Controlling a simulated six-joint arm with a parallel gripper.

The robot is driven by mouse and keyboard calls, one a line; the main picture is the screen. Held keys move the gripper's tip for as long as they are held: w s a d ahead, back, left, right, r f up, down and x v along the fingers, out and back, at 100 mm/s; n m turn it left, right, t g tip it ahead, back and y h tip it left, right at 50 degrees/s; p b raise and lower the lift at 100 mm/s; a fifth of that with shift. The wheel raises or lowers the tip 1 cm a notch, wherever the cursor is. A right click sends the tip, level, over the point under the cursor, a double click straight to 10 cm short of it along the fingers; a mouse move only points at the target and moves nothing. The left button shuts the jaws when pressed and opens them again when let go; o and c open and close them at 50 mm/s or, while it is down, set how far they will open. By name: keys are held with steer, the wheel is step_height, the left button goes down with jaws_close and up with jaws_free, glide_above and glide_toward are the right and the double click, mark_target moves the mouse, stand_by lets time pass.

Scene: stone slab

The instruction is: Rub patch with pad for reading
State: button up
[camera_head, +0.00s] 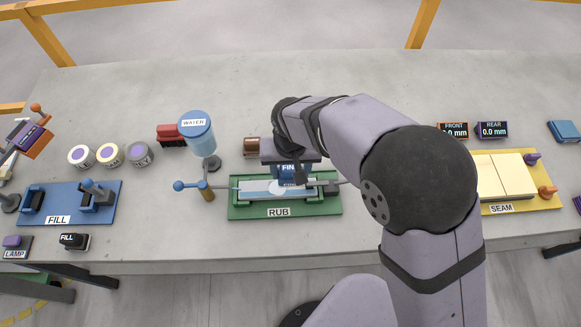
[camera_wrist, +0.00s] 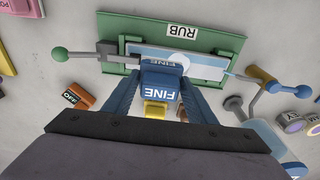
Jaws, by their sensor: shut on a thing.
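A green fixture marked RUB (camera_head: 240,210) lies on the slab and holds a pale blue-and-white strip (camera_head: 255,188). A round whitish patch (camera_wrist: 183,59) shows near the middle of the strip, partly covered by the pad. My gripper (camera_wrist: 161,88) is shut on the blue pad marked FINE (camera_wrist: 162,78), with a blue finger on either side. In the head view the pad (camera_head: 289,169) is at the strip's far edge, partly hidden by my wrist. In the wrist view it overlaps the patch's edge; I cannot tell whether it touches.
A blue WATER bottle (camera_head: 197,133) stands left of the fixture, by a blue-knobbed lever (camera_head: 180,185). A FILL station (camera_head: 95,215) is at left, a SEAM station (camera_head: 540,200) at right.

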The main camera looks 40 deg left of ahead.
steer(key=shift+f+b, duration=1)
steer(key=shift+f, duration=0.6)
steer(key=shift+f+b, duration=0.4)
steer(key=shift+f, duration=0.2)
steer(key=shift+a, duration=0.1)
steer(key=shift+s+a, duration=1.2)
steer(key=shift+s, duration=0.05)
steer(key=shift+s+a, duration=0.1)
steer(key=shift+s+a+f, duration=0.1)
steer(key=shift+s+a, duration=1.05)
steer(key=shift+s, duration=0.05)
steer(key=shift+w+d+f, duration=0.15)
steer(key=shift+w+d, duration=1.15)
